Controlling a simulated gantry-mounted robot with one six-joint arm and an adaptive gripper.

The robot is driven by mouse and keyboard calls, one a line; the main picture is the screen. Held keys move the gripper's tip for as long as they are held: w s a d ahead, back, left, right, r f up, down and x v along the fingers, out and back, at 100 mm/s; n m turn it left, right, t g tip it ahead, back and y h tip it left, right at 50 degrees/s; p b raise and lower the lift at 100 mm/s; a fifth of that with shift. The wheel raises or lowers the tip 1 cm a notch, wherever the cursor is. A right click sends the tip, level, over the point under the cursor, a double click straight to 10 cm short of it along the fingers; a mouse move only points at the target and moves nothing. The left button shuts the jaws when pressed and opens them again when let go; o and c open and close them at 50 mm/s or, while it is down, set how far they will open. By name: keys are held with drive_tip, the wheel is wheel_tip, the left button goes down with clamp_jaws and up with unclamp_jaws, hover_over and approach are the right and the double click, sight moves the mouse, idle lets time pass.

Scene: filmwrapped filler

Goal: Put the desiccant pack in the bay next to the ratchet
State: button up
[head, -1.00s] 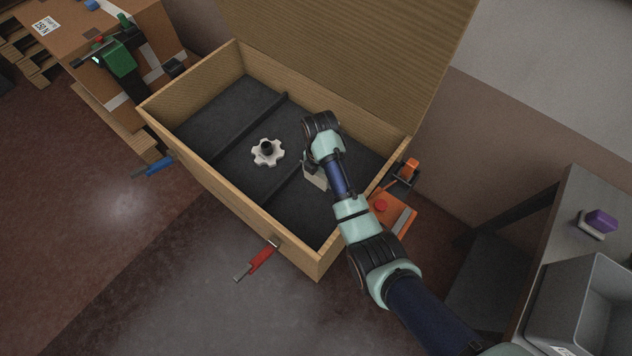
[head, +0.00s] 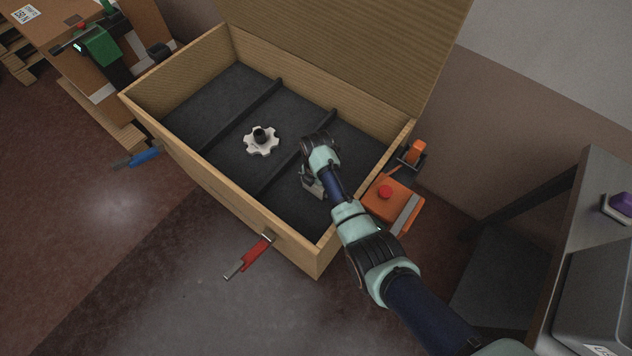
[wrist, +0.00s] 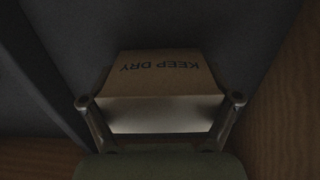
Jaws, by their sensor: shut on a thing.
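The desiccant pack (wrist: 160,72) is a tan and pale block printed "KEEP DRY". In the wrist view it sits between the two fingers of my gripper (wrist: 162,102), which is shut on it. In the head view my gripper (head: 313,182) is low in the right-hand bay (head: 362,148) of the wooden crate, and the arm mostly hides the pack. I cannot tell whether the pack touches the floor. A white toothed wheel with a black hub, seemingly the ratchet (head: 262,140), lies in the middle bay. The left bay (head: 215,100) is empty.
Dark dividers (head: 243,115) split the wooden crate (head: 215,183), whose lid stands open at the back. Red (head: 252,255) and blue (head: 143,157) handled clamps stick out in front. An orange case (head: 385,205) is right of the crate. A grey bin (head: 590,300) stands far right.

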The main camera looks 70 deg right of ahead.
drive_tip(key=shift+r, duration=0.1)
drive_tip(key=o, duration=1.3)
drive_tip(key=shift+f, duration=0.2)
wheel_tip(320, 180, up, 12)
drive_tip(key=p, duration=0.6)
drive_tip(key=shift+r, duration=0.2)
